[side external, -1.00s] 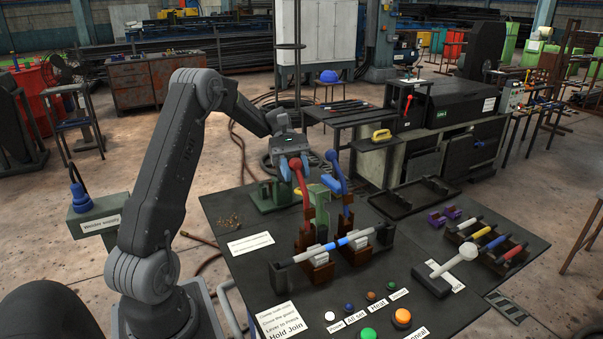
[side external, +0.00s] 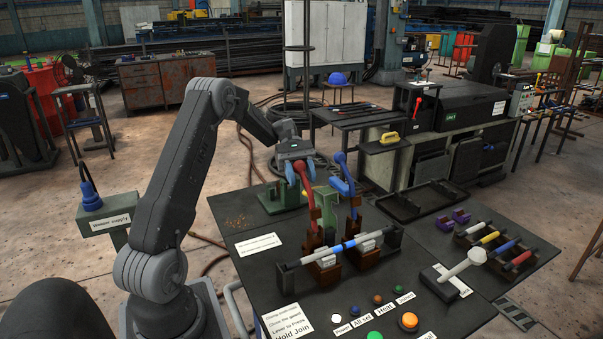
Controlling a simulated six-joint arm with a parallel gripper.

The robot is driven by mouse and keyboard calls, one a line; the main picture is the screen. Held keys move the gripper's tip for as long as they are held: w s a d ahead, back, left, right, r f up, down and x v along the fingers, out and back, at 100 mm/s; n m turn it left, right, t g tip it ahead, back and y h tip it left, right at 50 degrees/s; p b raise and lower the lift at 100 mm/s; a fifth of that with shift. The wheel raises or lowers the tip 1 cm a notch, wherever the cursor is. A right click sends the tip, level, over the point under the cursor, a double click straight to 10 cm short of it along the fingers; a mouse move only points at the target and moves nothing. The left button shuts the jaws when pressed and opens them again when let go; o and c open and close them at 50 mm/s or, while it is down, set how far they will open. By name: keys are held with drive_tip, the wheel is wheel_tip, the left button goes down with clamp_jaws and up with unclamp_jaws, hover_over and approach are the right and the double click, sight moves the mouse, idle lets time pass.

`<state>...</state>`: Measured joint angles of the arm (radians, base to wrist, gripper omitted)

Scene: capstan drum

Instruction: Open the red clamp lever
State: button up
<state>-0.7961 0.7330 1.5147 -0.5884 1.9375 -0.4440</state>
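The red clamp lever (side external: 307,189) stands nearly upright on a brown clamp block (side external: 322,268) on the dark bench. My gripper (side external: 300,172) is at the lever's top end, pointing down, with its fingertips on either side of the red handle. The view is too small to tell whether the fingers press on it or stand open around it. A blue lever (side external: 344,178) rises from the second clamp block just to the right, close to my gripper. A rod with white and blue sections (side external: 347,244) lies across both clamps.
Coloured buttons (side external: 408,321) and labels line the bench front. A white-handled tool (side external: 463,264) lies to the right, near a rack of coloured rods (side external: 490,238). A green fixture (side external: 282,197) stands behind the red lever. The bench's left part is mostly clear.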

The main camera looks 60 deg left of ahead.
drive_tip(key=o, duration=0.3)
drive_tip(key=shift+r, duration=0.1)
drive_tip(key=shift+a, duration=0.1)
drive_tip(key=shift+r, duration=0.1)
drive_tip(key=shift+r, duration=0.25)
drive_tip(key=d+r+m+y, duration=0.1)
drive_tip(key=r, duration=0.1)
drive_tip(key=s+d+r+m+y, duration=0.1)
drive_tip(key=d, duration=0.1)
drive_tip(key=shift+s+r+m+y, duration=0.2)
drive_tip(key=shift+r+m+y, duration=0.2)
drive_tip(key=shift+s+d+r+m+t+y, duration=0.5)
drive_tip(key=shift+s+d+m+t+y, duration=1.45)
drive_tip(key=shift+d, duration=1.5)
drive_tip(key=shift+s+d+r+m+t+y, duration=0.6)
drive_tip(key=shift+s+d+m+y, duration=1.35)
drive_tip(key=shift+s+d, duration=1.25)
drive_tip(key=shift+s+d+r+m+t+y, duration=0.35)
drive_tip(key=shift+s+d+m+t+y, duration=1.55)
drive_tip(key=shift+d, duration=1.8)
drive_tip(key=shift+s+m+g+h, duration=0.25)
drive_tip(key=shift+m+g+h, duration=0.2)
drive_tip(key=shift+m+h, duration=0.05)
